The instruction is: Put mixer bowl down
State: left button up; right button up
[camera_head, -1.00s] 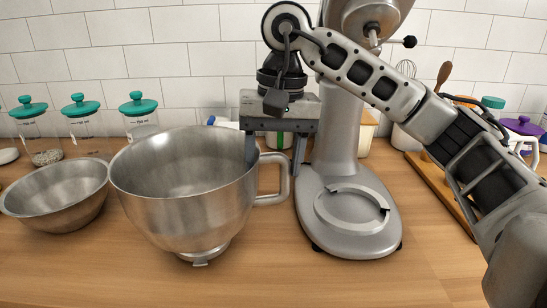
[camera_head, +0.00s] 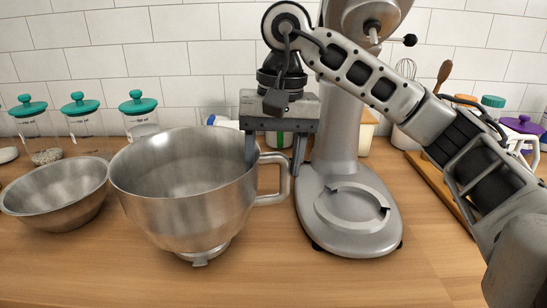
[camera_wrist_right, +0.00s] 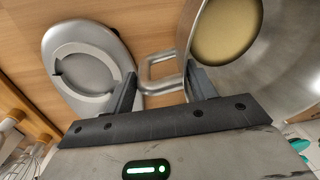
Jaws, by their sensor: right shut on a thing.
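The steel mixer bowl (camera_head: 190,205) is at the left centre of the head view, leaning slightly, its foot low over or on the wooden counter; I cannot tell whether it touches. Its handle (camera_head: 277,185) points right. My right gripper (camera_head: 277,150) comes down from above at the handle side, one finger by the bowl's rim and the other right of the handle. In the right wrist view, the handle (camera_wrist_right: 160,70) lies between the two fingers (camera_wrist_right: 163,90), and the bowl (camera_wrist_right: 280,75) shows a tan round bottom. The gripper is shut on the bowl. My left gripper is not visible.
The mixer stand (camera_head: 360,215) with its bare base is just right of the handle. A wide steel bowl (camera_head: 55,205) sits close on the left. Teal-lidded jars (camera_head: 140,115) line the back wall. The front counter (camera_head: 300,280) is clear.

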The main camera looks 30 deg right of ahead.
jog(key=shift+f+b, duration=0.55)
jog(key=o, duration=1.6)
jog(key=shift+f, duration=0.15)
